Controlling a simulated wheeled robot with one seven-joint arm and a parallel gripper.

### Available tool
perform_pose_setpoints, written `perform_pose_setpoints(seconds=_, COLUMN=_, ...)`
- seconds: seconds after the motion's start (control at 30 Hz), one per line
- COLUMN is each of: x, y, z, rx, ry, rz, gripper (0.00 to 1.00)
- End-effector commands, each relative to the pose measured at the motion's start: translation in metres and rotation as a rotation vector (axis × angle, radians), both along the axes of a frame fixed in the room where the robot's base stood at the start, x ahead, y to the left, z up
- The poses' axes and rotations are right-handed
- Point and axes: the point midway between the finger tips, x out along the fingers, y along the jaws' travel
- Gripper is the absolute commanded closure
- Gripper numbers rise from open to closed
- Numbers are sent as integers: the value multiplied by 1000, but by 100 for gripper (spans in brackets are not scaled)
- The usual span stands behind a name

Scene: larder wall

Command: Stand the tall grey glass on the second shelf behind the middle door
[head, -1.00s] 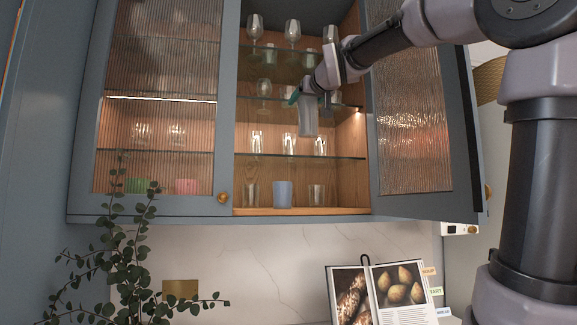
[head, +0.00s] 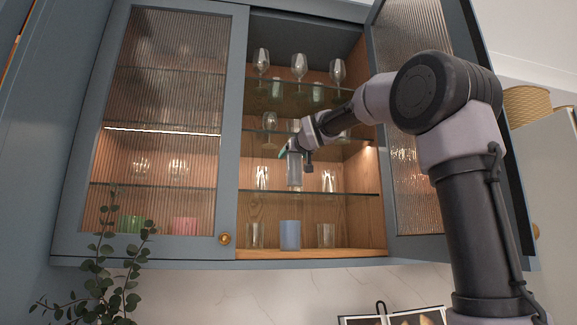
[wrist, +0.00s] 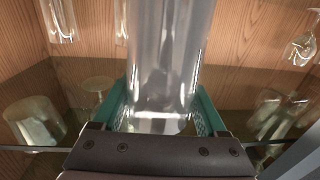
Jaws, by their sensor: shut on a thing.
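The tall grey glass (head: 295,171) is upright in my gripper (head: 292,151) at the open middle section of the cabinet (head: 246,130). In the head view its base shows just above the line of the lower glass shelf (head: 345,193); whether it touches is not clear. Clear glasses (head: 262,178) stand on that shelf to either side. In the wrist view the green fingers of my gripper (wrist: 160,117) are shut around the glass (wrist: 165,60), whose far end runs out of the picture. The open door (head: 408,160) is swung out to the right.
A blue tumbler (head: 290,235) and clear tumblers (head: 326,235) stand on the wooden bottom board. Stemmed glasses (head: 299,65) fill upper shelves. The left reeded door (head: 160,120) is shut. A plant (head: 110,285) stands below left. My arm passes close to the open door.

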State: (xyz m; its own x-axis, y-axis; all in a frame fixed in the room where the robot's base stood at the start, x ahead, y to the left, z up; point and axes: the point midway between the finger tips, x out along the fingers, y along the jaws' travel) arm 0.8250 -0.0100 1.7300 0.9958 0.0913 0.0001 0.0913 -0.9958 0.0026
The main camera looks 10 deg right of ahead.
Motion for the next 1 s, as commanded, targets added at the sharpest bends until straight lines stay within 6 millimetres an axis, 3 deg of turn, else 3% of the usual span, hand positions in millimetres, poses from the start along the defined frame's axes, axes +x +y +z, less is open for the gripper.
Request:
perform_pose_setpoints(seconds=0.17, x=14, y=1, z=0, rx=-1, ry=-1, rz=0, gripper=100)
perform_pose_setpoints(seconds=0.37, x=47, y=5, z=0, rx=1, ry=0, rz=1, gripper=100)
perform_pose_setpoints(seconds=0.53, x=46, y=5, z=-13, rx=-2, ry=-2, rz=1, gripper=100)
perform_pose_setpoints(seconds=0.87, x=46, y=5, z=-17, rx=0, ry=-1, rz=1, gripper=100)
perform_pose_setpoints(seconds=0.9, x=46, y=5, z=-18, rx=-1, ry=0, rz=0, gripper=17)
perform_pose_setpoints(seconds=0.97, x=46, y=4, z=-17, rx=0, ry=0, rz=0, gripper=0)
perform_pose_setpoints(seconds=1.0, x=46, y=4, z=-17, rx=0, ry=0, rz=0, gripper=0)
